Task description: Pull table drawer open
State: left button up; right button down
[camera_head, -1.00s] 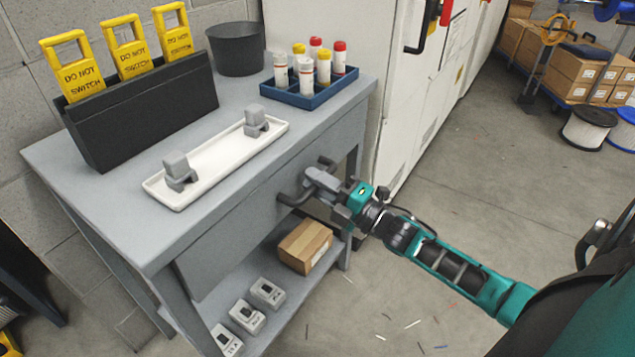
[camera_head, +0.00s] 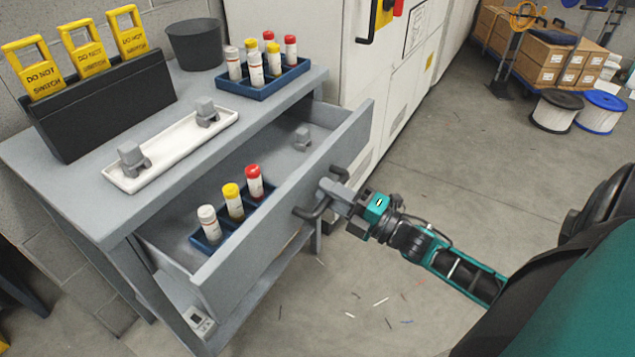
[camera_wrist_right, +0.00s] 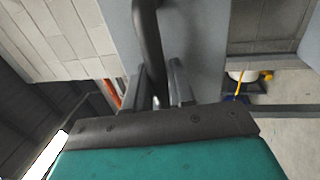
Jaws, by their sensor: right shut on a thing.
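The grey table drawer (camera_head: 285,215) is pulled well out of the grey table (camera_head: 75,205) in the head view. Inside it are a blue tray (camera_head: 212,243) with three capped tubes and a small grey part (camera_head: 302,138). My right gripper (camera_head: 328,197) is shut on the dark drawer handle (camera_head: 310,214) at the drawer front. The handle (camera_wrist_right: 150,50) also shows in the right wrist view, running down between the fingers. My left gripper is not in view.
On the table top are a white tray (camera_head: 160,158) with two grey parts, a blue rack (camera_head: 262,85) of tubes, a black bin (camera_head: 195,45) and a black holder (camera_head: 100,115) with yellow tags. Open floor lies to the right.

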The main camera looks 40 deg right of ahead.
jog(key=r+p+v, duration=0.1)
jog(key=v, duration=0.7)
jog(key=shift+s+d+r+p, duration=0.25)
jog(key=shift+s+p, duration=0.15)
jog(key=shift+s, duration=0.1)
jog(key=c, duration=1.1)
grip_release()
jog(key=v, duration=1.2)
jog(key=shift+s, duration=0.4)
